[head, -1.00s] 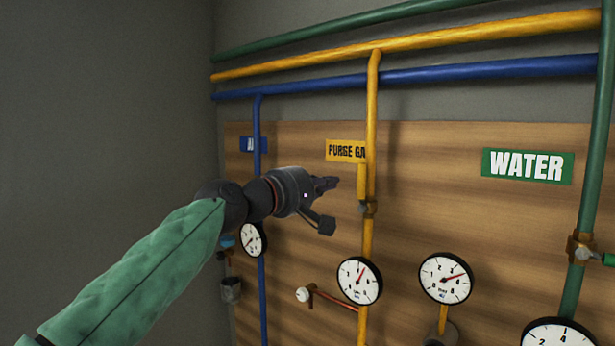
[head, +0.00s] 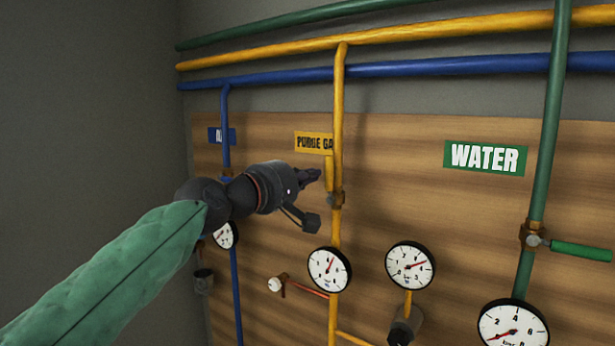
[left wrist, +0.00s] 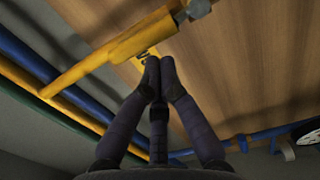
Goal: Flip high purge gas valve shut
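The purge gas valve has a yellow lever (head: 329,172) standing upright beside the yellow pipe (head: 337,110), above a brass valve body (head: 336,199). The yellow "PURGE GAS" label (head: 308,142) is partly hidden by the pipe. My left gripper (head: 318,174) is just left of the lever, its fingers pointing at it; I cannot tell if they touch. In the left wrist view the dark fingertips (left wrist: 156,66) are drawn together with nothing between them, close below the lever (left wrist: 147,38) and the label. My right gripper is not in view.
A blue pipe (head: 235,290) runs down behind my left arm. A green pipe (head: 544,150) with a green lever (head: 581,251) stands at right, near the WATER sign (head: 486,157). Gauges (head: 329,269) and a white-knobbed red lever (head: 300,287) sit below.

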